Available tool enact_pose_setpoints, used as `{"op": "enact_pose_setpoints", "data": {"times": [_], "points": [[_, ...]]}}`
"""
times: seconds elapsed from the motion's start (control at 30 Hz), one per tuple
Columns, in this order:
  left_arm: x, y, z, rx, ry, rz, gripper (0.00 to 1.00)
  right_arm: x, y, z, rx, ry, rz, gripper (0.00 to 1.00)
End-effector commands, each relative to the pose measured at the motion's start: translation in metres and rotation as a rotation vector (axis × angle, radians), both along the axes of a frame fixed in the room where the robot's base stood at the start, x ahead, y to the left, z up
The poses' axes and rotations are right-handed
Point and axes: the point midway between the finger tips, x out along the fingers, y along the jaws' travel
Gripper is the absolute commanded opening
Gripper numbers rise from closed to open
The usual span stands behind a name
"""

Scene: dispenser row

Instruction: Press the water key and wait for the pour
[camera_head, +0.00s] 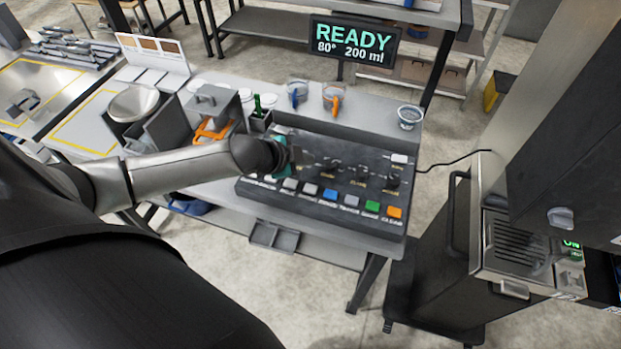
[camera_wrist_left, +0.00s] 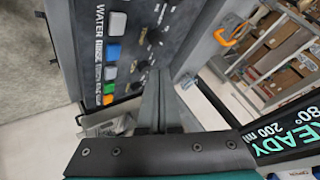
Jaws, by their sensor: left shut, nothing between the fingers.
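The dark key panel (camera_head: 330,170) lies on the bench with a row of coloured keys on its front edge. The grey water key (camera_wrist_left: 118,22) carries the label WATER in the left wrist view, beside a blue key (camera_wrist_left: 113,52). In the head view the water key (camera_head: 310,188) sits just left of the blue key (camera_head: 330,195). My left gripper (camera_head: 290,158) is shut and empty over the panel's left part, behind the key row, hiding some of it. Its closed fingers (camera_wrist_left: 155,80) appear apart from the water key. The display (camera_head: 354,42) reads READY, 80°, 200 ml. My right gripper is not in view.
Jugs with a blue handle (camera_head: 296,93) and an orange handle (camera_head: 334,98) stand on the ledge behind the panel, with a clear cup (camera_head: 410,116) at its right end. A green-handled item (camera_head: 258,104) stands close to my left arm. A metal machine (camera_head: 530,250) is at right.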

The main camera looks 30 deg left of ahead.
Motion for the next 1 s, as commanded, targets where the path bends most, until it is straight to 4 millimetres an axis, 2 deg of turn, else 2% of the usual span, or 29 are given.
{"op": "enact_pose_setpoints", "data": {"times": [0.23, 0.7, 0.83, 1.0], "points": [[0.000, 0.000, -0.023, -0.001, 0.001, 0.000, 0.00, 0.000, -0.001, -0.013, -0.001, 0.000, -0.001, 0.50], [0.000, -0.001, -0.071, -0.001, 0.001, 0.000, 0.00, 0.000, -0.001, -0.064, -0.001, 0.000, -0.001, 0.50], [0.000, 0.000, -0.083, 0.000, 0.001, 0.000, 0.00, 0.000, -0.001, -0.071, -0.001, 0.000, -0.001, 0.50], [0.000, 0.000, -0.086, 0.000, 0.000, 0.000, 0.00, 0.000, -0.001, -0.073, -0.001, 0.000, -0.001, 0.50]]}}
